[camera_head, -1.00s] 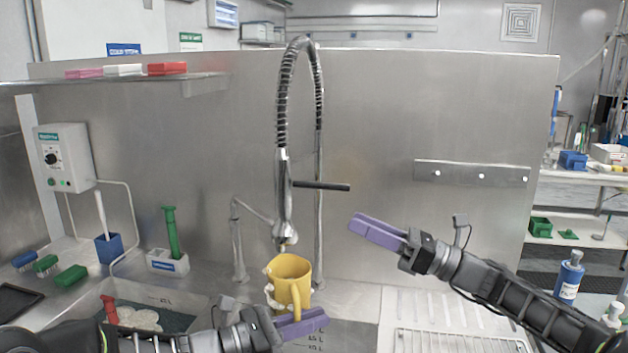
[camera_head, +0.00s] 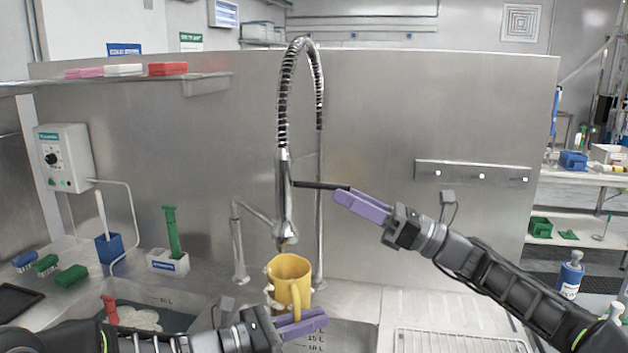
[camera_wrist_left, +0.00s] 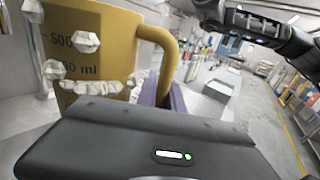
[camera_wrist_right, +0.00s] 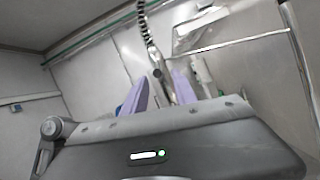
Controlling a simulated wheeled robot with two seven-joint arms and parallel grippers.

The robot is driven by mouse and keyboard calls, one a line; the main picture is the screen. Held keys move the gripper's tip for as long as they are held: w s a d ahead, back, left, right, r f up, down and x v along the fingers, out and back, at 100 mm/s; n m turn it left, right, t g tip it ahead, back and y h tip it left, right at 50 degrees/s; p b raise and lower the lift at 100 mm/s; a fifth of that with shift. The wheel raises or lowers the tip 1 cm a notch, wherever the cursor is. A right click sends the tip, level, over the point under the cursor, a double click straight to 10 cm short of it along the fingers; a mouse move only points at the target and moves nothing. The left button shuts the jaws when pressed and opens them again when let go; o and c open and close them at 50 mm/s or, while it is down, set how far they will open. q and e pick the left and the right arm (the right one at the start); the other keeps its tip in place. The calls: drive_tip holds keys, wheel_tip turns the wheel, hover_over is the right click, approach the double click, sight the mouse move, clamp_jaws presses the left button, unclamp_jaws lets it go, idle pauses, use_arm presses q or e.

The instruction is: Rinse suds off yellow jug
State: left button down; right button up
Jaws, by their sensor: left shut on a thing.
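The yellow jug (camera_head: 288,270) is upright under the spray head (camera_head: 285,200) of the tap. White suds (camera_head: 270,290) cling to its left side, and more show on its wall in the left wrist view (camera_wrist_left: 85,42). My left gripper (camera_head: 305,322) is shut on the jug's handle (camera_wrist_left: 165,45), holding it over the sink. The black lever (camera_head: 315,185) sticks out to the right from the tap. My right gripper (camera_head: 345,196) is open, its fingertips by the lever's free end. I cannot tell if they touch it.
A left basin (camera_head: 140,310) holds a red-handled item and pale round pieces. A drain rack (camera_head: 460,342) lies at right. The steel back wall stands close behind the tap.

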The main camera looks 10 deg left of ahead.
sight(322, 186)
drive_tip(key=x, duration=0.7)
drive_tip(key=shift+a+r, duration=0.1)
drive_tip(key=shift+a, duration=0.15)
drive_tip(key=shift+c, duration=0.4)
clamp_jaws()
idle(0.7)
